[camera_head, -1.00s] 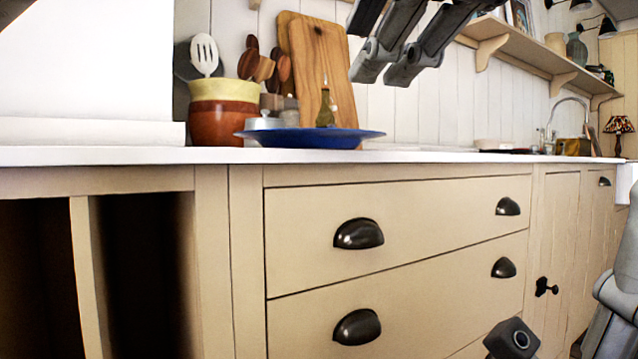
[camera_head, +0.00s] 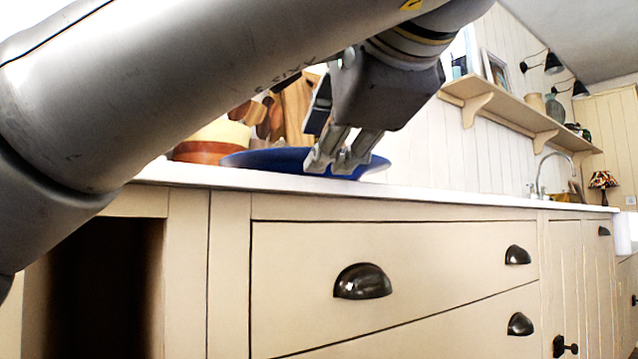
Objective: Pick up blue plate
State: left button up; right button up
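The blue plate (camera_head: 262,159) sits on the white countertop near its front edge, with its right part behind my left gripper. My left arm comes in from the left across the upper picture. My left gripper (camera_head: 337,158) points down at the plate's right side, and its fingertips overlap the rim in the view. A narrow gap shows between the fingertips. I cannot tell whether they touch the plate or have its rim between them. My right gripper is not in view.
A yellow and brown pot (camera_head: 212,143) and wooden utensils stand behind the plate, partly hidden by my arm. A wooden board (camera_head: 296,108) leans at the back. The countertop (camera_head: 450,208) right of the plate looks clear. A shelf (camera_head: 500,105) runs along the wall.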

aim_at(288, 160)
pick_arm(q)
jog(key=shift+x, duration=1.8)
jog(key=shift+r, duration=0.1)
jog(key=shift+c, duration=0.5)
grip_shut()
